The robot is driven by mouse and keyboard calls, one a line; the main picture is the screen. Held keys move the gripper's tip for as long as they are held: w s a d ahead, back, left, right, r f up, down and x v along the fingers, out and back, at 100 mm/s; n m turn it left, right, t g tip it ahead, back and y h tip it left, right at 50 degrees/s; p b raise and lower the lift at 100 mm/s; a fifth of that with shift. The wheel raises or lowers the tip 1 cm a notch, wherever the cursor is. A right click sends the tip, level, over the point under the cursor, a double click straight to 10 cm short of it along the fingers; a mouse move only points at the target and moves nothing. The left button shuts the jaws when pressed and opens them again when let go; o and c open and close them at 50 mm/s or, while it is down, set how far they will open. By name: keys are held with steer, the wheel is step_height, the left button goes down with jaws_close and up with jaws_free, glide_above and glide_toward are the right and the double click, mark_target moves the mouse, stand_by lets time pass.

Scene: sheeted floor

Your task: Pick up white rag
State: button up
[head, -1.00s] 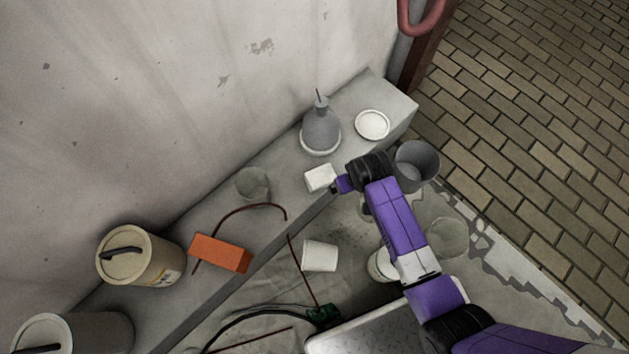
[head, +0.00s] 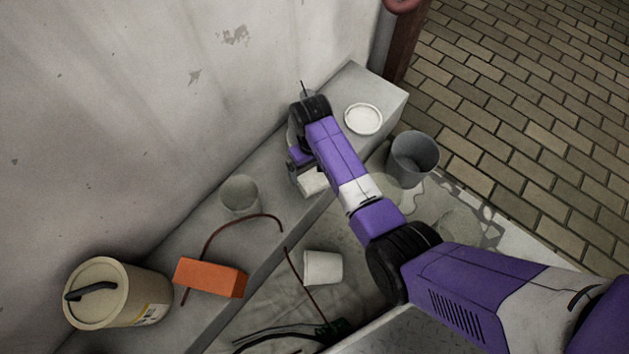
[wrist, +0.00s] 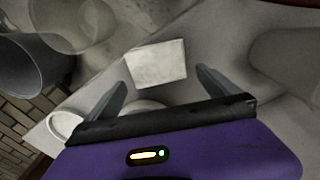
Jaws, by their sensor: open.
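The white rag (head: 313,183) looks like a small folded, block-like pad. It lies on the concrete ledge, partly hidden by my arm in the head view. In the wrist view the rag (wrist: 157,64) lies just beyond the fingertips, roughly centred between them. My gripper (wrist: 160,78) is open and empty, with one finger towards each side of the rag. I cannot tell how high it is above the ledge. In the head view my gripper (head: 298,168) is over the ledge beside the rag, its fingers mostly hidden.
On the ledge (head: 262,190) are an orange brick (head: 210,277), a clear cup (head: 240,195), a beige canister (head: 115,292) and a white dish (head: 363,119). The wall rises behind. A grey bucket (head: 413,158) and a white cup (head: 323,267) stand below the ledge.

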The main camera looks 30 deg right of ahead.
mark_target(313, 175)
step_height(313, 175, down, 4)
steer(key=shift+b, duration=1.1)
steer(key=shift+d, duration=0.1)
steer(key=c, duration=1.1)
steer(key=shift+r, duration=0.15)
step_height(313, 175, up, 20)
steer(key=p, duration=1)
